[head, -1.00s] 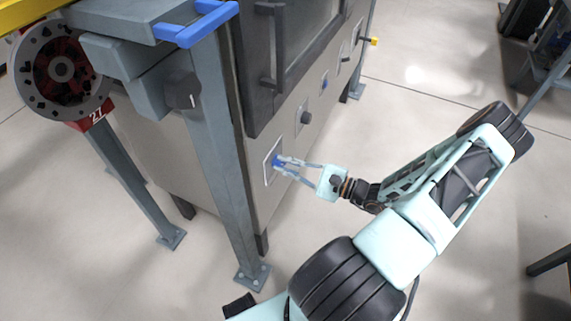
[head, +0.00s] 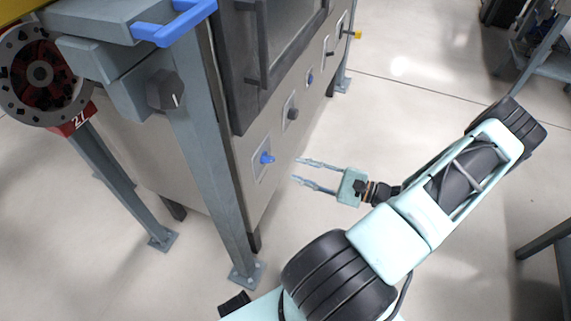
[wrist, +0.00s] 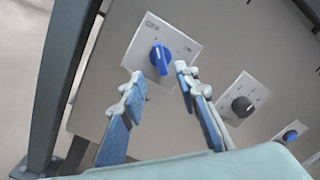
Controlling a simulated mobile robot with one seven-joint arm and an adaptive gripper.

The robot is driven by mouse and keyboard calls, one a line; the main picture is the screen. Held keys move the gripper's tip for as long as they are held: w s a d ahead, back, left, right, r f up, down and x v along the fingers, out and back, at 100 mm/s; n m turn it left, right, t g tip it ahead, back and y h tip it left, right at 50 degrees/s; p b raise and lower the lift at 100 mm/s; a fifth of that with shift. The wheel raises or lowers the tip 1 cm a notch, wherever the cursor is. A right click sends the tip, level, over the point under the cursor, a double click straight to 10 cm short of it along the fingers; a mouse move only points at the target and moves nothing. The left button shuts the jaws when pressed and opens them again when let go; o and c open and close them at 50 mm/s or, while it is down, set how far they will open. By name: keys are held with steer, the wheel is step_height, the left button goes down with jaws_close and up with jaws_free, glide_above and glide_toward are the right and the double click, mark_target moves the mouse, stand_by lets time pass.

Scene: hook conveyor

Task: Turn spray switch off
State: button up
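A blue rotary knob (head: 266,158) sits on a pale square plate (head: 262,166) on the front of the grey cabinet. In the wrist view the knob (wrist: 160,58) shows on its plate (wrist: 183,45), with its pointer tilted; the lettering is too small to read surely. My gripper (head: 297,170) is open and empty, to the right of the knob and apart from it. In the wrist view my gripper's fingers (wrist: 158,88) are spread below the knob, with nothing between them. Which knob works the spray cannot be told from the lettering.
Further along the cabinet are a black knob (head: 292,113), another blue knob (head: 310,78) and a yellow-tipped part (head: 357,35). A grey frame leg (head: 208,165) stands left of the blue knob. A blue handle (head: 178,25) juts out above.

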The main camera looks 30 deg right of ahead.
steer(key=v, duration=0.3)
stand_by(0.5)
